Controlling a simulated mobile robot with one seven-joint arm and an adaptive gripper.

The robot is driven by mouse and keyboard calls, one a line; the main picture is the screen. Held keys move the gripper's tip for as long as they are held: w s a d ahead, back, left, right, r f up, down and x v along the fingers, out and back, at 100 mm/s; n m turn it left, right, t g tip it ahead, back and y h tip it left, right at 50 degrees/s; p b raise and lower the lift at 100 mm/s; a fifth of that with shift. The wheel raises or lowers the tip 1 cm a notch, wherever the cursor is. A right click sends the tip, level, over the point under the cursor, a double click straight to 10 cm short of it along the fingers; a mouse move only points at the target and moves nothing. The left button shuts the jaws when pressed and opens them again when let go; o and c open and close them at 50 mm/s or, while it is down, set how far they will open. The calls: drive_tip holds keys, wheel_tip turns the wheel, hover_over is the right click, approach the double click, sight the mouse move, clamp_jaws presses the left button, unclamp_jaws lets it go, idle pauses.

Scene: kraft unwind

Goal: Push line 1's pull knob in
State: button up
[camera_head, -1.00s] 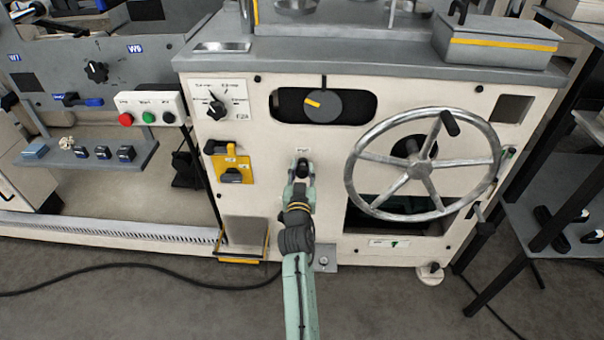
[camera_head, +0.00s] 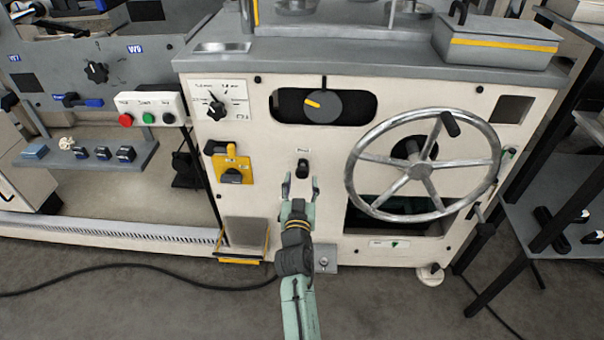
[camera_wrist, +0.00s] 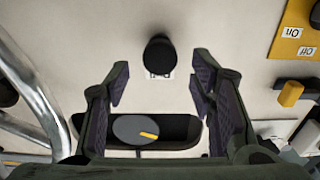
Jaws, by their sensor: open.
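The pull knob (camera_head: 303,169) is a small black knob on the cream panel, under a small label, left of the handwheel. It also shows in the wrist view (camera_wrist: 159,55) as a round black knob standing off the panel. My gripper (camera_head: 301,187) is open and empty just below the knob in the head view, its two fingers apart. In the wrist view my gripper (camera_wrist: 160,85) has a finger on each side, and the knob lies beyond the fingertips, between their lines. I see no contact. How far the knob sticks out is hard to tell.
A large metal handwheel (camera_head: 418,170) stands out to the right of the knob. A yellow switch plate (camera_head: 232,163) is to the left. A dial window (camera_head: 323,105) is above, and a rotary selector (camera_head: 216,108) is at upper left. The panel around the knob is clear.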

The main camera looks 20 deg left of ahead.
drive_tip(key=v, duration=0.6)
drive_tip(key=shift+s, duration=0.35)
drive_tip(key=shift+r, duration=0.1)
